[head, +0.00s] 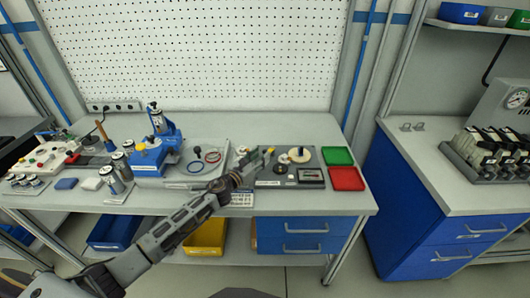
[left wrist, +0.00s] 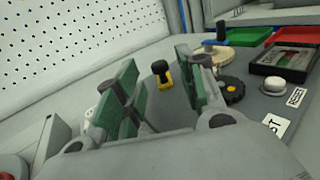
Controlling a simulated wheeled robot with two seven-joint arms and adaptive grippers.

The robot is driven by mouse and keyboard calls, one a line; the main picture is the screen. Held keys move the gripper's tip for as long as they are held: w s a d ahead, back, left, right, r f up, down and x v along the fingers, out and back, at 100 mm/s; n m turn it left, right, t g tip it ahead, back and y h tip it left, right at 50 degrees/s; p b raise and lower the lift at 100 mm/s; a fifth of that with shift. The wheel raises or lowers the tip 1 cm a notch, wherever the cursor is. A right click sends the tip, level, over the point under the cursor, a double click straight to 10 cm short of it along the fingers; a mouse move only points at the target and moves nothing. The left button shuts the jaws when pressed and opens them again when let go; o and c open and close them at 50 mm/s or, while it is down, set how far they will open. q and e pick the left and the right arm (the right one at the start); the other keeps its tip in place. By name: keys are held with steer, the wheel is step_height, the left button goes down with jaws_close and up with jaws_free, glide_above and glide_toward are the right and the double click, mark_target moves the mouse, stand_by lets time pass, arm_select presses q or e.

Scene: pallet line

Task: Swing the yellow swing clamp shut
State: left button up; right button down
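The yellow swing clamp (left wrist: 165,82), with a black top, stands on the grey fixture plate in the left wrist view. It shows between my left gripper's fingers (left wrist: 157,80), beyond their tips. The green-padded fingers are apart with nothing held between them. In the head view my left gripper (head: 256,163) reaches over the right part of the bench, at the left side of the plate. A small yellow spot beside its fingers there is too small to read clearly. Whether the clamp touches a finger cannot be told. My right gripper is in neither view.
A beige disc (left wrist: 211,54) with a dark post and a black knurled knob (left wrist: 232,92) sit right of the clamp. A green tray (head: 337,156) and a red tray (head: 346,179) lie farther right. A blue fixture (head: 150,160) stands left on the bench. The pegboard (head: 200,55) rises behind.

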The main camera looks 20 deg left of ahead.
mark_target(264, 153)
arm_select(q)
steer(key=shift+x, duration=1.1)
steer(key=shift+w+d, duration=0.25)
steer(key=shift+w, duration=0.6)
steer(key=c, duration=0.9)
steer(key=shift+d, duration=0.1)
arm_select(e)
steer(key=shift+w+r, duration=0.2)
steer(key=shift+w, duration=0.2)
